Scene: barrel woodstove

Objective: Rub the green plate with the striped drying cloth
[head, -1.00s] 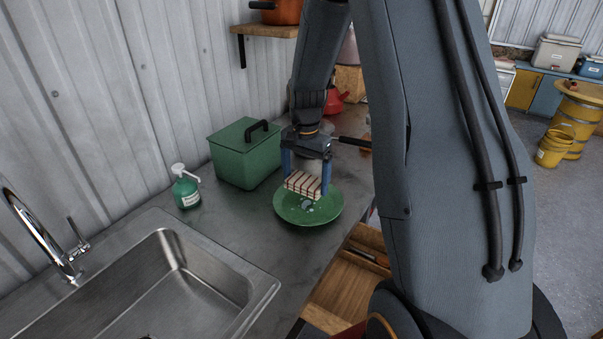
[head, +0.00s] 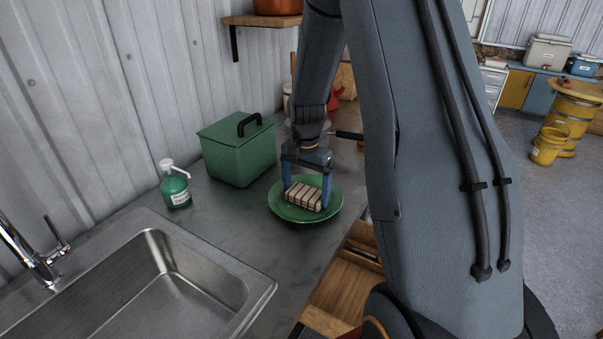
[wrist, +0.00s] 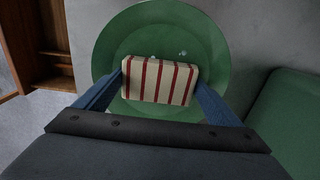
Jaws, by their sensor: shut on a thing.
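The green plate (head: 327,211) lies on the metal counter, near its front edge. The striped drying cloth (head: 304,196), a cream folded block with dark red stripes, is between the fingers of my gripper (head: 306,200). My gripper is shut on it and points down over the plate. In the wrist view the cloth (wrist: 160,80) covers the plate's middle, and the plate (wrist: 125,45) shows around it with a few small white spots beyond the cloth. The cloth looks to be at the plate's surface, but its underside is hidden, so contact is not certain.
A green lidded box (head: 238,152) with a black handle stands left of the plate. A soap bottle (head: 175,186) stands by the steel sink (head: 160,285). An open wooden drawer (head: 340,290) is below the counter's front edge. Bare counter lies between plate and sink.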

